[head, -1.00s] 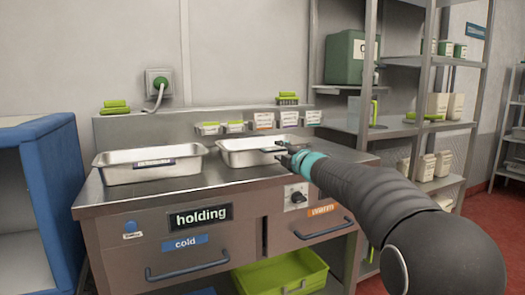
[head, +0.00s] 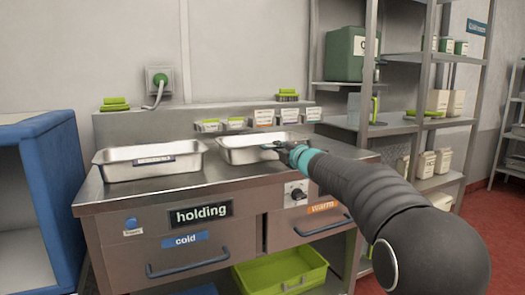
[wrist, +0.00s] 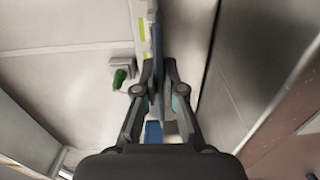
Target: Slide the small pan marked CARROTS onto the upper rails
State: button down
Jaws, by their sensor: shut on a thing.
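Two shallow steel pans rest on the counter. The left pan (head: 150,170) has a dark label on its front that I cannot read. The right pan (head: 240,155) sits toward the back; no CARROTS marking is readable on it. My gripper (head: 270,148) is at the right pan's front right side, shut at its rim, and partly covers it. In the wrist view my gripper (wrist: 158,66) has its fingers closed around a thin bluish edge (wrist: 158,90), seen edge-on. No rails can be made out in either view.
The steel counter (head: 215,185) has drawers marked holding, cold and warm. A blue open cabinet (head: 65,170) stands left. A shelf rack (head: 425,120) stands right, and a green bin (head: 285,275) is below.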

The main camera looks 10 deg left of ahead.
jog(key=shift+r, duration=2.6)
